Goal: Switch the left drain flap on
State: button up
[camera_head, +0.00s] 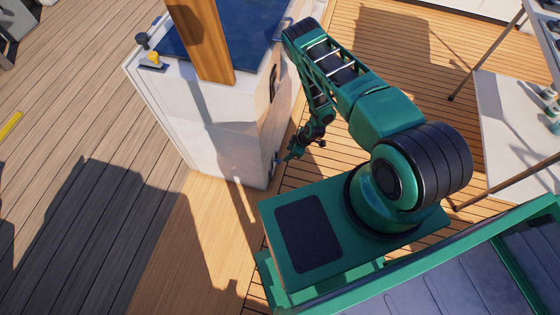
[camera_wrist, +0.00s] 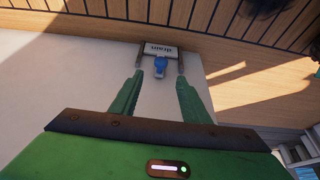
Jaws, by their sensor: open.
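A small white plate lettered "drain" (camera_wrist: 158,50), upside down in the wrist view, sits low on the white housing (camera_head: 230,150), near the deck. A blue knob or lever (camera_wrist: 160,66) stands out from the plate. In the head view a small blue spot (camera_head: 276,158) shows low at the housing's right corner. My gripper (camera_wrist: 160,82) is open, one finger on each side of the blue part, with visible gaps. In the head view my gripper (camera_head: 288,155) is small and close to that face. I cannot tell the flap's on or off state.
A wooden post (camera_head: 205,40) rises before the housing's dark blue top. A yellow-and-black control (camera_head: 152,61) stands on its left edge. A metal-framed table (camera_head: 510,115) is at the right. Planked deck (camera_head: 90,150) lies open to the left.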

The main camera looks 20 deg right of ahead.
aim_at(280, 160)
jog(key=x, duration=1)
jog(key=shift+f, duration=0.35)
